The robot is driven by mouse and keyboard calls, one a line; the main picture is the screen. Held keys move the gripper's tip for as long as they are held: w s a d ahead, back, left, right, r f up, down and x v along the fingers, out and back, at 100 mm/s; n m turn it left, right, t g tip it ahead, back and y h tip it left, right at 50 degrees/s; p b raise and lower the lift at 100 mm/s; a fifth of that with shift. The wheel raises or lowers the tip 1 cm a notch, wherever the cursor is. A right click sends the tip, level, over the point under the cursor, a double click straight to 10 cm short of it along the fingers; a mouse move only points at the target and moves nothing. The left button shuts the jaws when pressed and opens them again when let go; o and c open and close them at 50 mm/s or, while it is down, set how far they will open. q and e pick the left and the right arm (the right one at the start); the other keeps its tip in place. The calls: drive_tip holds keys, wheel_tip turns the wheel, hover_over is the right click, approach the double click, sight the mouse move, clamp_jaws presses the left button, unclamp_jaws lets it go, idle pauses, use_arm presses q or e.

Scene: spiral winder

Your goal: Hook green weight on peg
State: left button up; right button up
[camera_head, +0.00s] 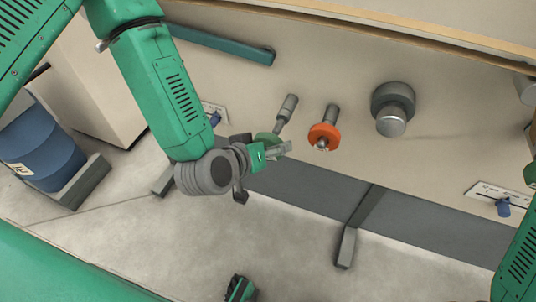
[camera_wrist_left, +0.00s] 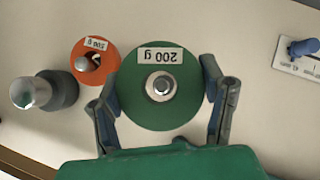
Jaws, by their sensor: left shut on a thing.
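The green weight (camera_wrist_left: 141,101) is a flat disc with an upside-down "200 g" label, facing the left wrist camera. My left gripper (camera_head: 268,150) is shut on it, with one finger at each side of its rim. In the head view the green weight (camera_head: 266,137) is partly hidden by the gripper. A grey peg (camera_head: 288,106) sticks out from the panel behind it. In the left wrist view a metal peg tip (camera_wrist_left: 161,86) shows in the disc's central hole. How far the disc is along the peg cannot be told. My right gripper is out of view.
An orange weight (camera_head: 323,133), labelled "500 g", hangs on a neighbouring peg (camera_head: 332,112). A large grey knob (camera_head: 393,102) is further right. A blue switch (camera_head: 503,207) sits on a labelled plate at right. A blue barrel (camera_head: 42,148) stands at far left.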

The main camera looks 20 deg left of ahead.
sight(281, 125)
use_arm(q)
drive_tip(key=shift+w+f, duration=0.1)
drive_tip(key=shift+w, duration=0.6)
drive_tip(key=shift+w+d, duration=0.1)
drive_tip(key=shift+w, duration=0.55)
drive_tip(key=shift+w+d+b, duration=0.1)
drive_tip(key=shift+w+b, duration=0.7)
drive_tip(key=shift+w, duration=1.8)
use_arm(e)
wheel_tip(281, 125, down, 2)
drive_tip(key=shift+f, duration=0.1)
use_arm(q)
drive_tip(key=o, duration=1.8)
